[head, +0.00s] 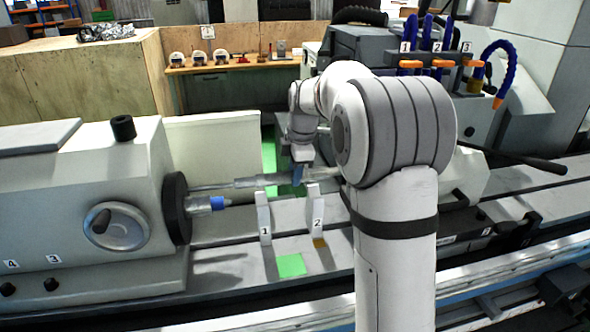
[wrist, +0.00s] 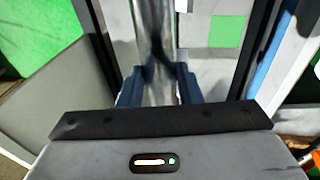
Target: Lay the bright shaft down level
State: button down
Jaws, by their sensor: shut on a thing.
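The bright shaft (head: 258,181) is a long grey metal bar, lying close to level in the head view. My gripper (head: 298,180) has blue fingers and is shut on it from above. In the wrist view the shaft (wrist: 152,25) runs away between the fingers (wrist: 158,78). Two pale upright supports, marked 1 (head: 264,220) and 2 (head: 316,215), stand on the machine bed. The shaft appears near the height of their tops; I cannot tell whether it touches them. My arm hides the shaft's right end.
The headstock chuck (head: 176,208) with a blue-ringed centre (head: 217,203) is at left. A green square (head: 291,265) lies on the bed before the supports. The grinding head (head: 365,55) with blue hoses stands behind right. A wooden bench (head: 232,67) is at the back.

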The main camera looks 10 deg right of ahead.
jog(key=shift+f+b, duration=1.85)
jog(key=shift+f, duration=0.6)
jog(key=c, duration=1.5)
grip_release()
jog(key=o, duration=0.4)
jog(key=shift+s, duration=0.1)
jog(key=shift+c, duration=0.2)
jog(key=shift+o, duration=1)
jog(key=shift+f, duration=0.1)
jog(key=r, duration=0.5)
jog(key=s+r, duration=0.1)
jog(key=r, duration=0.1)
jog(key=shift+d+r+b, duration=0.35)
jog(key=shift+b, duration=0.05)
